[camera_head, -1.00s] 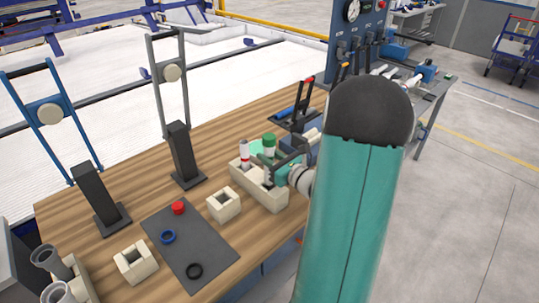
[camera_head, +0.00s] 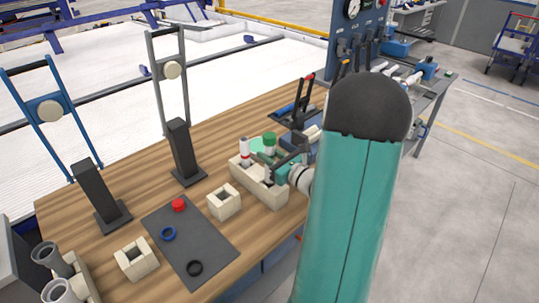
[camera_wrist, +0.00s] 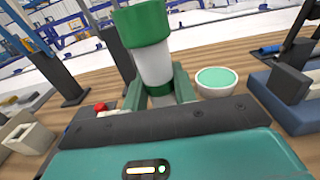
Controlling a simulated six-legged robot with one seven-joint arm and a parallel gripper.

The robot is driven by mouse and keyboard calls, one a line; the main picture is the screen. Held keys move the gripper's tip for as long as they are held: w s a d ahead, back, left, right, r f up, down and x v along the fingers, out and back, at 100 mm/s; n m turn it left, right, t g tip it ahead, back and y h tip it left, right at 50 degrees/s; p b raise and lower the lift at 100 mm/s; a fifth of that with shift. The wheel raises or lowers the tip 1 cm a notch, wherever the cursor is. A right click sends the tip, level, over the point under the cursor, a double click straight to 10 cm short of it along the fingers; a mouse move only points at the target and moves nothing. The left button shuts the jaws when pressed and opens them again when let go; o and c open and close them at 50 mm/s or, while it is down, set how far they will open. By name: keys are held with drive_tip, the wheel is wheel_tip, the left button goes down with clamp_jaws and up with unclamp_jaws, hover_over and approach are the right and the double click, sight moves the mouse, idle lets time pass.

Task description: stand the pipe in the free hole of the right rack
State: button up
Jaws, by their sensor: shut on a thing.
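The white pipe with a green top (camera_head: 269,142) stands about upright in my gripper (camera_head: 277,170). The wrist view shows the pipe (camera_wrist: 153,66) between the two green fingers (camera_wrist: 160,92), which are shut on it. The right rack (camera_head: 264,193) is a long beige block on the wooden table, just below and left of my gripper. A white pipe with a red band (camera_head: 244,152) stands at its left end. My gripper is over the rack's far right part. The held pipe's lower end is hidden, so I cannot tell whether it is in a hole.
Two beige square blocks (camera_head: 224,203) (camera_head: 136,260) and a dark mat (camera_head: 190,245) with a red cap and rings lie to the left. Two black stands (camera_head: 184,155) (camera_head: 101,196) rise behind. A tool holder (camera_head: 297,112) is at the back.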

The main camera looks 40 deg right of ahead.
drive_tip(key=shift+f, duration=0.4)
drive_tip(key=shift+f, duration=0.35)
drive_tip(key=shift+f, duration=1.35)
drive_tip(key=shift+f, duration=0.35)
drive_tip(key=shift+f, duration=0.35)
drive_tip(key=shift+f, duration=0.3)
drive_tip(key=shift+f, duration=0.4)
drive_tip(key=o, duration=1)
drive_tip(key=shift+o, duration=0.2)
